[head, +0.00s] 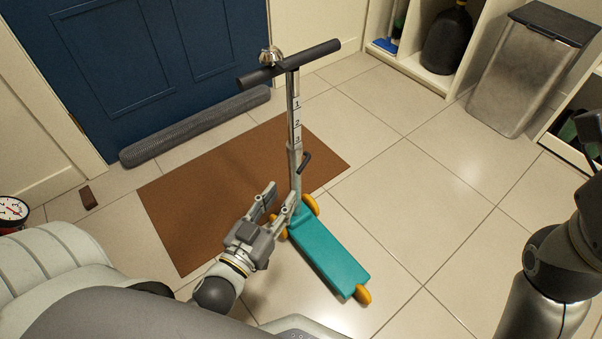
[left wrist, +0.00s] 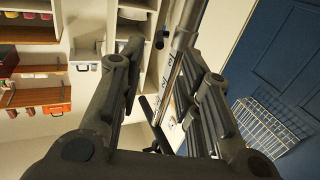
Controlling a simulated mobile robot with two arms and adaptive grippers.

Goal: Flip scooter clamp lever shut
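A teal scooter (head: 328,252) with orange wheels stands upright on the tiles by the brown mat's edge. Its grey column carries number marks and a black handlebar. The black clamp lever (head: 306,162) sticks out up and to the right from the clamp low on the column. My left gripper (head: 284,191) is open, with its fingertips just below and left of the lever. In the left wrist view, the column runs diagonally between the open fingers, and the dark lever (left wrist: 149,110) projects left from it. I cannot tell whether a finger touches the column. My right gripper is mostly cut off at the right edge.
The brown mat (head: 190,215) lies behind and left of the scooter, before a blue door (head: 150,60). A grey roll (head: 195,125) lies along the door. A bin (head: 525,75) and shoe cubbies stand at the back right. The tiles right of the scooter are clear.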

